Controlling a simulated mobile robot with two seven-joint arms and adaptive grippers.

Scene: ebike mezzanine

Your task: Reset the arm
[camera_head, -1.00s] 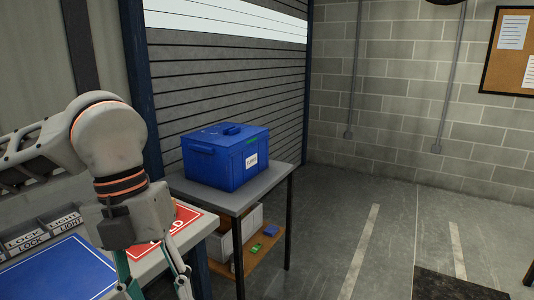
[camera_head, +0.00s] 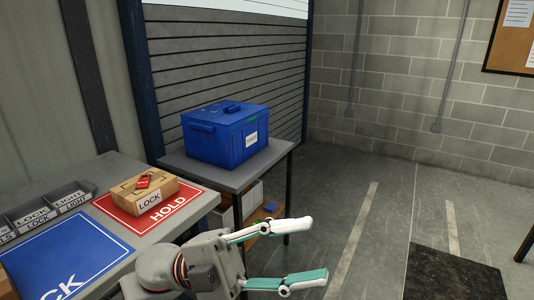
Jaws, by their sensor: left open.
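My left arm comes in at the bottom, and my left gripper (camera_head: 299,252) points to the right with its two teal-and-white fingers spread wide. Nothing is between the fingers. The gripper is over the floor, in front of the small side table and to the right of the workbench. My right gripper is not in view.
The workbench (camera_head: 147,238) holds a cardboard box (camera_head: 125,196) marked LOCK on a red HOLD mat (camera_head: 178,212), a blue mat (camera_head: 62,258) and labelled bins (camera_head: 62,200). A blue lidded box (camera_head: 212,147) stands on the side table (camera_head: 262,163). The floor at right is mostly clear.

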